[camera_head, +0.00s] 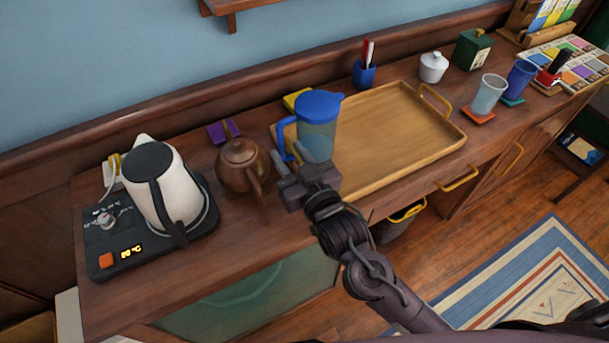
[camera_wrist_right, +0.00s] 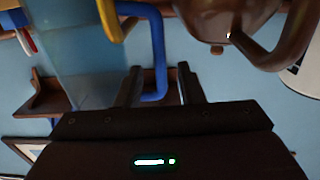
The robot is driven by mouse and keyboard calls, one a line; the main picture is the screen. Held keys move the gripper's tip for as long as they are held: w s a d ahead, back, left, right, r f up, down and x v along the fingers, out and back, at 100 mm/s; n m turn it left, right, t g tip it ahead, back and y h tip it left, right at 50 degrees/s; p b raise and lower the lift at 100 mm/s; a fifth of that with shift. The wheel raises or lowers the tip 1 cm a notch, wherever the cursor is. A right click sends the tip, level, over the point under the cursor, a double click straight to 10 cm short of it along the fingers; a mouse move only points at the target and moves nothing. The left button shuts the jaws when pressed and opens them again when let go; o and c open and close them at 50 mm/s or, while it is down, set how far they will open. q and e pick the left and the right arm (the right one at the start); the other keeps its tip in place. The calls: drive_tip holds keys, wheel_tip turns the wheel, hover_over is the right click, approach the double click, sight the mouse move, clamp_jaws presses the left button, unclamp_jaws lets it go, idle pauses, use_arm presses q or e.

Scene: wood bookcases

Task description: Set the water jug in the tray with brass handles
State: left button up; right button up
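The water jug (camera_head: 319,135) is clear bluish plastic with a blue lid and a blue handle. It is upright at the left end of the wooden tray (camera_head: 395,125). Its base is partly hidden by my gripper, so I cannot tell whether it touches the tray. A brass handle (camera_head: 435,98) shows at the tray's right end. My right gripper (camera_head: 288,166) is at the jug's handle side. In the wrist view its two fingers are apart, with the blue jug handle (camera_wrist_right: 158,75) showing in the gap between them. My left gripper is not in view.
A brown teapot (camera_head: 242,166) stands close to the left of my right gripper. A white kettle (camera_head: 165,185) sits on its black base further left. A blue cup with pens (camera_head: 365,74) and a white sugar pot (camera_head: 433,67) stand behind the tray. The tray's middle and right are empty.

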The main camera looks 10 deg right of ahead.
drive_tip(key=v, duration=0.7)
drive_tip(key=shift+s+d+b, duration=0.15)
drive_tip(key=shift+s+b, duration=0.2)
drive_tip(key=shift+b, duration=0.05)
